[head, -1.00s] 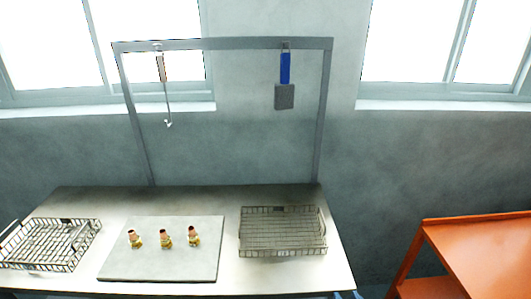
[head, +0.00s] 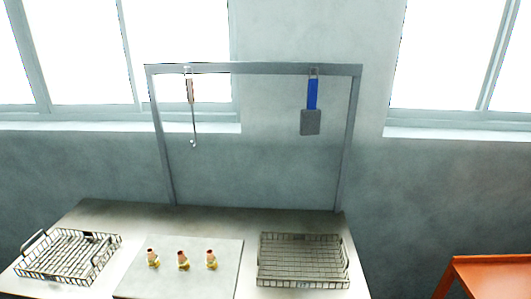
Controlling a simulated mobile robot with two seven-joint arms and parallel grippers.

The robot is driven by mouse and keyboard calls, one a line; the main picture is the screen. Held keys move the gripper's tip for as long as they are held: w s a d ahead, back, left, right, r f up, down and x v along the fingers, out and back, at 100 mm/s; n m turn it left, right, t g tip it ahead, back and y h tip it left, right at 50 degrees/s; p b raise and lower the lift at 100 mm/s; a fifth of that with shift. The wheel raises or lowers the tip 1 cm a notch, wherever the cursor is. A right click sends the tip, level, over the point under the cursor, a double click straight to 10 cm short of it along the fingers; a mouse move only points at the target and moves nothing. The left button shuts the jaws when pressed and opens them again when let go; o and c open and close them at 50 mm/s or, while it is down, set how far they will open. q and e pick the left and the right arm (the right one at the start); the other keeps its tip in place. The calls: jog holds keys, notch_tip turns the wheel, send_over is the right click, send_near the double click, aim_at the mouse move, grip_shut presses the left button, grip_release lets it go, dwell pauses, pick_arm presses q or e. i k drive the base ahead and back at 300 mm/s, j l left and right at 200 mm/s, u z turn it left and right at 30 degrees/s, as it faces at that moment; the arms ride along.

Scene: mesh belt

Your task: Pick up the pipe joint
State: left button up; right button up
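Three small pipe joints stand in a row on a flat grey board on the table: a left one (head: 153,258), a middle one (head: 183,260) and a right one (head: 211,259). Each looks brass-yellow with a reddish-brown part; finer detail is too small to tell. The board (head: 228,278) lies near the middle of the table, its front edge cut off by the picture. Neither of my grippers shows in the head view.
A wire basket (head: 62,277) sits left of the board and another wire basket (head: 303,284) right of it. A metal frame (head: 255,69) behind holds a hanging ladle-like tool (head: 193,115) and a blue-handled spatula (head: 311,120). An orange cart (head: 495,272) stands at right.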

aim_at(153, 260)
jog(key=u, duration=1.25)
jog(key=j, duration=0.05)
